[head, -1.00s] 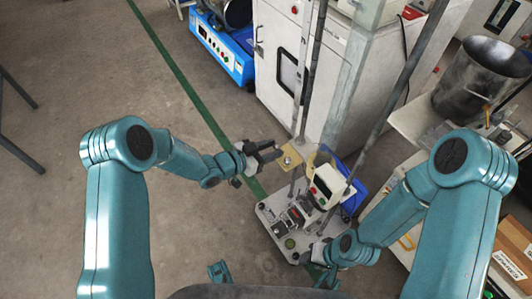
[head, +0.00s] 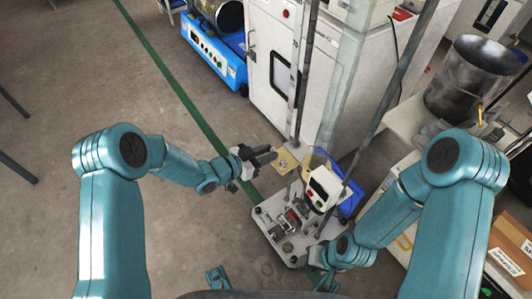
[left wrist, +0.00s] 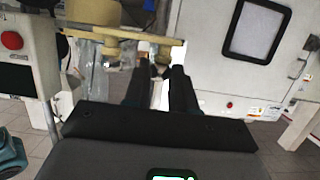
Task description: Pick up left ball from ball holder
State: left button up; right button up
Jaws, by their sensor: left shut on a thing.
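The ball holder is a yellowish plate (head: 285,163) on the test stand in the head view; its edge also shows at the top of the left wrist view (left wrist: 125,36). My left gripper (head: 270,155) is beside the holder's left edge, its dark fingers pointing right. In the left wrist view its fingers (left wrist: 157,70) are close together just below the plate's edge, shut on the left ball, which is too small and covered to make out. A small round spot shows on the plate; I cannot tell whether it is a ball or a hole. My right gripper (head: 320,256) is low by the stand's base, mostly hidden.
A white cabinet (head: 270,60) and a blue machine (head: 212,50) stand at the back. A metal pot (head: 470,75) is at the right.

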pick_arm(q)
jog(key=s+a+r+p, duration=0.3)
jog(key=a+r, duration=0.1)
jog(key=r, duration=0.1)
jog(key=shift+s+a, duration=0.25)
jog(key=shift+a, duration=0.05)
dwell(0.8)
